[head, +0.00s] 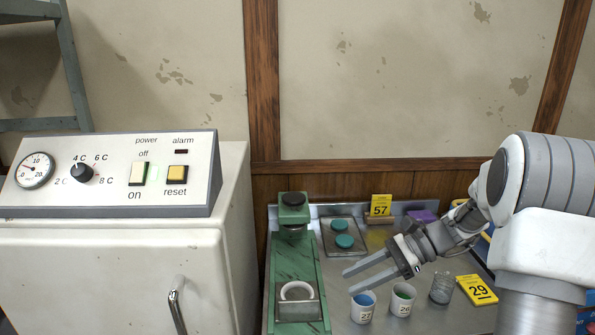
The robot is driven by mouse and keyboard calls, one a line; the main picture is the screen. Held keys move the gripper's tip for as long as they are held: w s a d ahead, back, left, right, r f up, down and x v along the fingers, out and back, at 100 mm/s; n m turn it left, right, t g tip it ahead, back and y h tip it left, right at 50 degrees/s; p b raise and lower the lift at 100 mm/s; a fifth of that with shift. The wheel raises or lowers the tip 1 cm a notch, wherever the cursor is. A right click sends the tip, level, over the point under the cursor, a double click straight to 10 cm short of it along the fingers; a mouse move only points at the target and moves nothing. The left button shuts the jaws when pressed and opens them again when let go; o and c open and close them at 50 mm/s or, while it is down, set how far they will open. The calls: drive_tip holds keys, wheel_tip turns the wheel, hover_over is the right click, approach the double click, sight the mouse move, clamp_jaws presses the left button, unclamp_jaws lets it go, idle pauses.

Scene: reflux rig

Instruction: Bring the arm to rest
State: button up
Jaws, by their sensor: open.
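My gripper (357,280) is in the head view, over the metal bench at the lower middle. Its two fingers point left and are apart, with nothing between them. It hangs near a white cup marked 27 (363,308) with blue inside; I cannot tell the height between them. My arm (450,232) reaches in from the right side and bends down to the gripper.
Cup 26 (402,300), a clear glass (441,288) and yellow card 29 (477,290) stand or lie right of cup 27. A green stand (294,240) is left of the gripper. Behind are teal discs (343,241) and card 57 (381,205). A white cabinet (100,280) fills the left.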

drive_tip(key=s+r+n+t+h+p, duration=0.6)
drive_tip(key=s+r+n+h+p, duration=0.4)
drive_tip(key=s+r+n, duration=0.6)
drive_tip(key=s+a+r+h, duration=0.1)
drive_tip(key=s+r+h, duration=0.1)
drive_tip(key=s+r, duration=0.2)
drive_tip(key=shift+s+r+n, duration=0.2)
drive_tip(key=shift+r+n, duration=0.1)
drive_tip(key=shift+r, duration=0.2)
